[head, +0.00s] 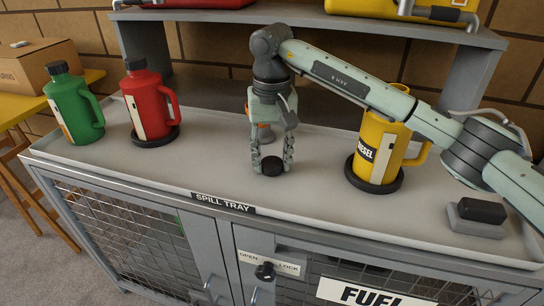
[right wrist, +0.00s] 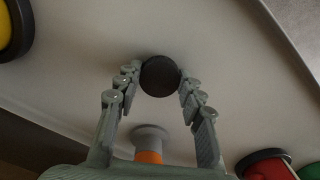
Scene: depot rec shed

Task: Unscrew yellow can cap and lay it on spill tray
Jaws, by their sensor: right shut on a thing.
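The yellow can (head: 377,148), labelled DIESEL, stands upright on a black round base at the right of the spill tray (head: 215,170). My right arm crosses in front of its top, so its mouth is hidden. My right gripper (head: 272,162) points down over the middle of the tray, left of the can. It is shut on a round black cap (head: 271,168), which also shows between the fingertips in the right wrist view (right wrist: 160,76). The cap is at or just above the tray surface; I cannot tell if it touches. My left gripper is not in view.
A red can (head: 148,101) and a green can (head: 75,106), both with black caps, stand at the left. A small grey and orange thing (head: 265,134) is behind my gripper. A black block on a grey base (head: 481,211) lies at the right. A shelf (head: 210,92) stands behind.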

